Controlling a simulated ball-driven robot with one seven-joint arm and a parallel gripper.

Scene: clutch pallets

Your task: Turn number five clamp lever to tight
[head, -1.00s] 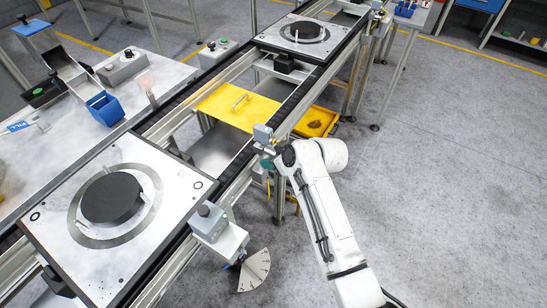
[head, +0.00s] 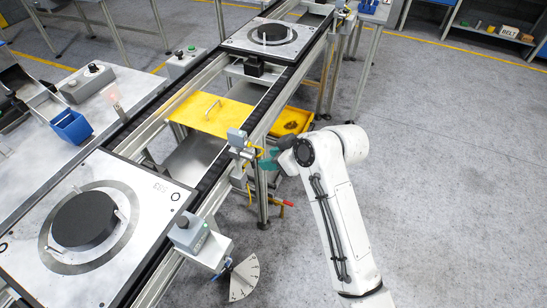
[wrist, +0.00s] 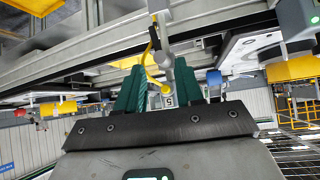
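My gripper (head: 268,164) is beside the conveyor's right-hand rail, just right of a small grey box (head: 237,138) with a yellow cable. In the wrist view its teal fingers (wrist: 158,88) stand apart, with a gap between them. A white tag marked 5 (wrist: 168,101) shows low in that gap, partly hidden by my gripper. Behind it are a grey post (wrist: 166,50) and a yellow rod or cable with a round end (wrist: 153,84). I cannot tell which part is the clamp lever, or whether a finger touches it. A red-handled lever (head: 286,203) shows below my gripper.
A pallet with a black disc (head: 84,220) is at front left and another (head: 270,33) at the back. A grey button box (head: 188,232) with a pale sector dial (head: 244,277) juts out at front. Floor on the right is clear.

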